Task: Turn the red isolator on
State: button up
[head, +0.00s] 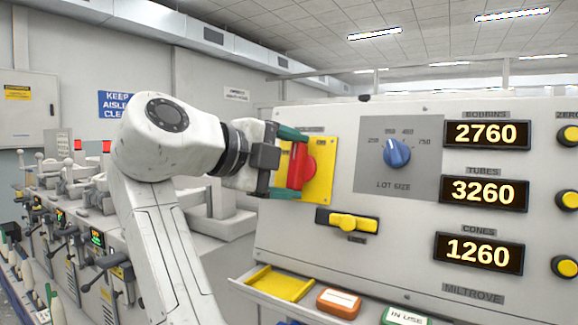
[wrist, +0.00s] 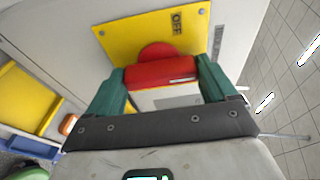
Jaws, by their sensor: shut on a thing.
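The red isolator handle (head: 301,166) sits on a yellow plate (head: 323,181) on the grey panel and looks roughly upright in the head view. My gripper (head: 286,163) is shut on it, with one green finger at its upper end and one at its lower end. In the wrist view the red handle (wrist: 160,73) lies between the two green fingers of my gripper (wrist: 162,84). An OFF label (wrist: 177,22) shows on the yellow plate (wrist: 118,36).
A blue lot-size knob (head: 397,153) is right of the plate, and a yellow switch (head: 347,221) is below it. Displays (head: 487,134) and yellow buttons fill the panel's right. A ledge with a yellow tray (head: 279,284) and an orange block (head: 338,302) juts out below.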

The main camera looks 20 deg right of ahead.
jog(key=shift+f, duration=0.1)
jog(key=o, duration=0.8)
jog(key=shift+o, duration=0.2)
jog(key=v, duration=1.1)
jog(key=shift+f, duration=0.1)
